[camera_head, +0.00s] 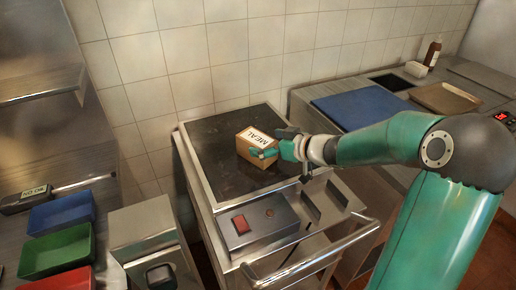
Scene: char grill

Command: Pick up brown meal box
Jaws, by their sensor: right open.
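The brown meal box (248,151), with a white label reading MEAL on its top, sits on the dark top of the metal cart. My right gripper (266,149) is at the box's right side, its fingers open and spread close around that side. Whether the fingers touch the box cannot be told from this view. The teal right arm comes in from the right. My left gripper is not in view.
The cart (188,172) has a raised metal rim and a front panel with a red switch (240,224). A counter on the right carries a blue board (362,106) and a brown tray (445,97). Blue, green and red bins (57,252) stand at lower left. A tiled wall is behind.

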